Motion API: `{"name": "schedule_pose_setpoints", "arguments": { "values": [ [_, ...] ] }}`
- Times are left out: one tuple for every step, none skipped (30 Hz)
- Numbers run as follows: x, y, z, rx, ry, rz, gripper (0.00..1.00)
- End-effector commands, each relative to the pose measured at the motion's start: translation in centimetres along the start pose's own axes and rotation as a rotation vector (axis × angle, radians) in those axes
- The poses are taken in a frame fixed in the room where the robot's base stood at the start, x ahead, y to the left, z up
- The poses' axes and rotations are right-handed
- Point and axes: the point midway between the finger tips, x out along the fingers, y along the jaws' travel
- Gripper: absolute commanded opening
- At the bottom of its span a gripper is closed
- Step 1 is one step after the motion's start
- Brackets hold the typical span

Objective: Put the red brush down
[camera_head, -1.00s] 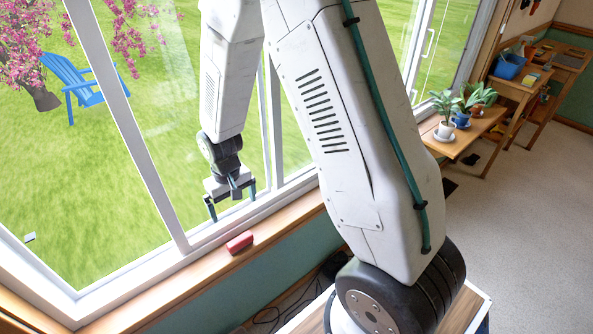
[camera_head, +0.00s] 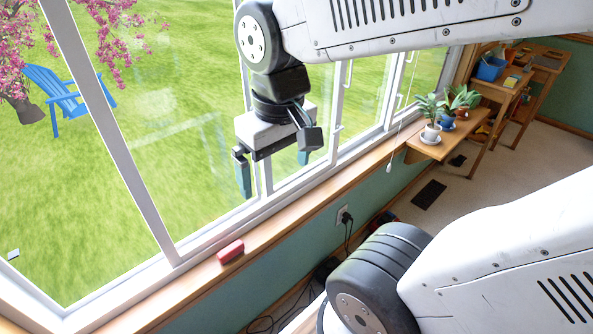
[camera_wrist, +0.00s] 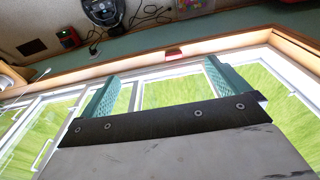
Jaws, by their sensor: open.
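The red brush (camera_head: 231,251) lies on the wooden window sill (camera_head: 268,231), near the lower middle of the head view. In the wrist view the red brush (camera_wrist: 174,54) shows small on the sill, beyond the fingertips and between them. My gripper (camera_head: 273,178) is open and empty, with its two green fingers wide apart. It is in front of the window glass, up and to the right of the brush in the head view, and apart from it. In the wrist view the open gripper (camera_wrist: 162,70) shows both fingers and nothing between them.
The window frame (camera_head: 160,232) stands along the sill. A wooden shelf (camera_head: 430,147) with potted plants is at the right, with a desk (camera_head: 505,92) holding a blue bin beyond it. Black cables and a wall socket (camera_head: 343,213) are below the sill. Open carpet lies at the right.

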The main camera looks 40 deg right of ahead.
Motion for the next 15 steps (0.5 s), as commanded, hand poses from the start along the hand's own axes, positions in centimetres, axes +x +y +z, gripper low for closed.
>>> {"name": "schedule_pose_setpoints", "arguments": {
  "values": [
    [-0.6, 0.1, 1.1, 0.001, 0.010, 0.000, 1.00],
    [-0.8, 0.1, 1.7, 0.001, 0.012, 0.001, 1.00],
    [-1.1, 0.1, 2.5, 0.001, 0.013, 0.001, 1.00],
    [-1.3, 0.1, 2.9, 0.001, 0.014, 0.001, 1.00],
    [-1.4, 0.2, 3.3, 0.001, 0.015, 0.001, 1.00],
    [-1.6, 0.2, 3.7, 0.001, 0.015, 0.001, 1.00],
    [-1.6, 0.2, 4.0, 0.001, 0.016, 0.001, 1.00],
    [-1.7, 0.2, 4.2, 0.001, 0.015, 0.001, 1.00],
    [-1.7, 0.2, 4.3, 0.001, 0.015, 0.001, 1.00],
    [-1.7, 0.2, 4.4, 0.000, 0.014, 0.001, 1.00],
    [-1.7, 0.2, 4.5, 0.000, 0.014, 0.001, 1.00],
    [-1.7, 0.2, 4.5, 0.000, 0.013, 0.001, 1.00],
    [-1.7, 0.2, 4.5, 0.000, 0.013, 0.001, 1.00],
    [-1.7, 0.2, 4.5, 0.000, 0.013, 0.001, 1.00],
    [-1.7, 0.2, 4.5, 0.000, 0.013, 0.001, 1.00]
  ]
}}
